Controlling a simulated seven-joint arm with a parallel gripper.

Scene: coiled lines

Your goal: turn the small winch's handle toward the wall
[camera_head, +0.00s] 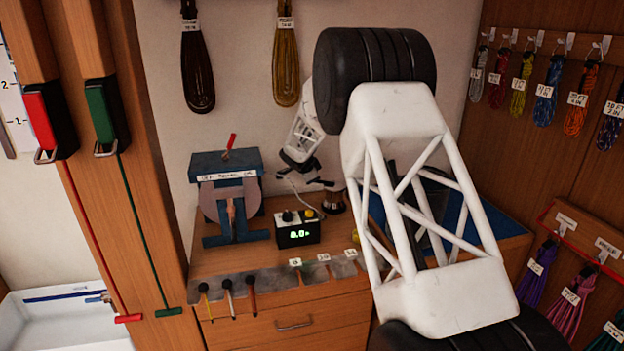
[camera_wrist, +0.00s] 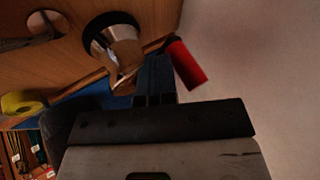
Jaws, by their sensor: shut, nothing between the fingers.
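The small winch (camera_wrist: 124,52) has a shiny metal drum and stands on the wooden bench in the wrist view. Its handle ends in a red grip (camera_wrist: 185,65), which sticks out on the side of the pale wall. In the head view the winch (camera_head: 334,206) shows only in part, and its red grip cannot be made out there. My gripper (camera_head: 320,184) is just above the winch, close to the wall. In the wrist view the gripper's fingertips (camera_wrist: 154,97) are shut and empty, close to the handle. I cannot tell whether they touch it.
A blue reel stand (camera_head: 225,236) with its own red lever and a display box (camera_head: 298,230) stand left of the winch. The pale wall (camera_wrist: 255,60) is close behind it. A yellow roll (camera_wrist: 22,103) lies on the bench. Coiled lines (camera_head: 545,92) hang at right.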

